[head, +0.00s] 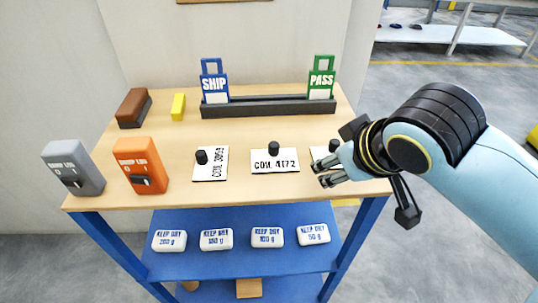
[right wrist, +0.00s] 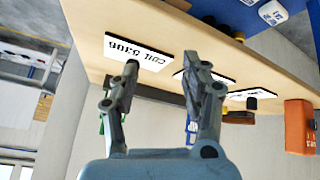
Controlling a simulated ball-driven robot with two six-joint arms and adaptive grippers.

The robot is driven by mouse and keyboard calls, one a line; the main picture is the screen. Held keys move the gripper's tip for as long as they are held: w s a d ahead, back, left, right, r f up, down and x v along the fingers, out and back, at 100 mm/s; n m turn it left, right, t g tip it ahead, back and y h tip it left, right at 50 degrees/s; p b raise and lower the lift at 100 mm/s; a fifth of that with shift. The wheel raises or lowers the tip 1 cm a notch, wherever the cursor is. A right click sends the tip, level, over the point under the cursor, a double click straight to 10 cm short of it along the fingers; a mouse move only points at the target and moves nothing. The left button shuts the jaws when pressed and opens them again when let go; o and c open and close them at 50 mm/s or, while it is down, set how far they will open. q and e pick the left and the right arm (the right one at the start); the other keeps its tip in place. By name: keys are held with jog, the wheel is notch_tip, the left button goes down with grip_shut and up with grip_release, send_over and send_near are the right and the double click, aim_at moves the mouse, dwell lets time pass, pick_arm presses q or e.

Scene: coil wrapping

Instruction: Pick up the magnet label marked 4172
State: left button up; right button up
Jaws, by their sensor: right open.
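The magnet label marked COIL 4172 (head: 262,167) lies flat on the wooden table, a white plate with a black knob at its back edge. My right gripper (head: 324,175) is open and empty, to the right of this label and apart from it. It partly covers another white label (head: 322,151) at the right. In the right wrist view, that label reads COIL 0306 (right wrist: 138,58). The middle label (right wrist: 181,76) is partly hidden behind one finger of the right gripper (right wrist: 168,75). My left gripper is not in view.
Another label (head: 217,170) lies left of the 4172 label. Orange (head: 140,170) and grey (head: 75,170) boxes stand at the left. Behind are a brown block (head: 131,108), a yellow block (head: 178,106) and a dark rack (head: 270,108) with SHIP and PASS tags. White packs (head: 216,240) sit on the blue shelf below.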

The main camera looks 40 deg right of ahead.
jog(key=w+d+r+t+h, duration=0.1)
jog(key=w+d+r+t, duration=0.1)
jog(key=w+r+t, duration=1.35)
jog(key=a+r+n+g+y, duration=0.3)
jog(key=a+r+n+y, duration=0.85)
jog(key=y, duration=0.35)
jog(key=n+g+h, duration=0.3)
jog(key=g+h, duration=0.4)
jog(key=g, duration=1)
send_near(274, 144)
jog(key=x, duration=0.3)
jog(key=shift+s+a+f, duration=0.1)
jog(key=shift+a+f, duration=0.15)
jog(key=x, duration=0.5)
jog(key=shift+w+f+b, duration=0.25)
jog(key=shift+f+b, duration=0.05)
